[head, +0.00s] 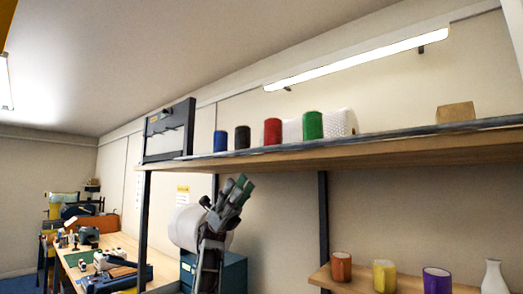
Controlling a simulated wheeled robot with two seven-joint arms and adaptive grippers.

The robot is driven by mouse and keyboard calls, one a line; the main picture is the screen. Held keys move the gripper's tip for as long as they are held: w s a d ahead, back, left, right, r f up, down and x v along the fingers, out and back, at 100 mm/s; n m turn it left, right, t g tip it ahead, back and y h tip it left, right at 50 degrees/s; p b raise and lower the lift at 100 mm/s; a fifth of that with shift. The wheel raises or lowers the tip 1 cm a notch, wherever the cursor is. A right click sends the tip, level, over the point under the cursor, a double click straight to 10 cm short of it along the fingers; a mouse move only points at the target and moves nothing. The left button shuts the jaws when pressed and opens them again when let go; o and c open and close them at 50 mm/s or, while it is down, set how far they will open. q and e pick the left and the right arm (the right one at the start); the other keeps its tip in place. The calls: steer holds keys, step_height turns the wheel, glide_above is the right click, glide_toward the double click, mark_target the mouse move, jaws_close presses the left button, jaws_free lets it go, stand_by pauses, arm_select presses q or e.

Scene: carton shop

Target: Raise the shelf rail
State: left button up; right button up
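The shelf rail (400,132) is a thin grey metal strip along the front edge of the upper wooden shelf (420,150). It lies low, close to the board. A blue mug (220,141), a black mug (242,137), a red mug (272,131) and a green mug (313,125) stand behind it. My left gripper (237,187) points up below the shelf's left part, apart from the rail. Its fingers overlap in this view, so I cannot tell their opening. My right gripper is not in view.
A white bubble-textured roll (342,122) and a brown box (456,112) are on the upper shelf. A lower shelf (405,286) holds orange, yellow and purple mugs and a white vase (494,278). A dark post (323,225) stands between. A cluttered workbench (130,246) is at left.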

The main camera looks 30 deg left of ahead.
mark_target(261, 149)
arm_select(q)
steer(key=shift+d+r, duration=0.1)
steer(key=p+x, duration=0.3)
steer(key=x, duration=0.9)
steer(key=shift+s+d+r, duration=0.1)
steer(key=shift+d+r, duration=0.05)
steer(key=shift+d, duration=0.05)
steer(key=shift+s+d+r, duration=0.15)
steer(key=shift+d+r, duration=0.15)
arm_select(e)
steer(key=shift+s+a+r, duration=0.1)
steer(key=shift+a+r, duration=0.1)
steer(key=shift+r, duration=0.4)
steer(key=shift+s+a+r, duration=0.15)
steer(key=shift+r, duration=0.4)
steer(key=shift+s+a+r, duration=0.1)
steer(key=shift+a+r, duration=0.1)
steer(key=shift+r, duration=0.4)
arm_select(q)
jaws_close()
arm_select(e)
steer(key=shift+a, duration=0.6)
